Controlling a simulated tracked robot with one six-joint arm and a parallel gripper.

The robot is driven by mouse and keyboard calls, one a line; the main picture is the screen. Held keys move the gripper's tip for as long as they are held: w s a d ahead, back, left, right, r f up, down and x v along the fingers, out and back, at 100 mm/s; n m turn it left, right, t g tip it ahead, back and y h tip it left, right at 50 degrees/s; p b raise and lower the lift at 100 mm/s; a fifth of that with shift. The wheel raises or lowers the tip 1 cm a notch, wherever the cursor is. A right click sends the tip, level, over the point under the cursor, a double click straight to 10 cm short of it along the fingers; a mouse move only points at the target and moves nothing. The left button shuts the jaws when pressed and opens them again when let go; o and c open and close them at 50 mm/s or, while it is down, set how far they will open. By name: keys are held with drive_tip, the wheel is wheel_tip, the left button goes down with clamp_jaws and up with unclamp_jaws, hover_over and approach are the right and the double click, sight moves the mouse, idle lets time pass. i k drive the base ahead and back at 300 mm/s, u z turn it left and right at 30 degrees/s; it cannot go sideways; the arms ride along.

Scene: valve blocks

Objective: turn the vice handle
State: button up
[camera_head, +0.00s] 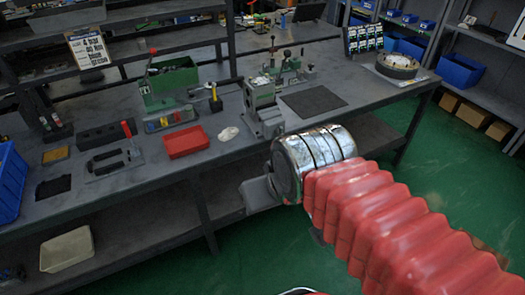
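A grey and green vice (262,108) stands at the front edge of the workbench, near the middle of the view. I cannot make out its handle clearly; my arm covers the area just in front of and below the vice. My arm comes in from the lower right with a red ribbed sleeve and a shiny chrome wrist. A grey part of my gripper (259,193) shows at the left of the wrist, below the bench edge and the vice. The fingers are mostly hidden, and I cannot tell whether they touch anything.
The grey workbench (215,150) carries a red tray (186,141), a green toolbox (172,80), a white cloth-like lump (228,134), a dark mat (314,101) and a round metal part (397,66). A lower shelf runs beneath. Green floor is open at the right.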

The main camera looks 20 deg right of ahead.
sight(279, 132)
drive_tip(key=u, duration=0.05)
drive_tip(key=i, duration=1)
drive_tip(key=u, duration=0.1)
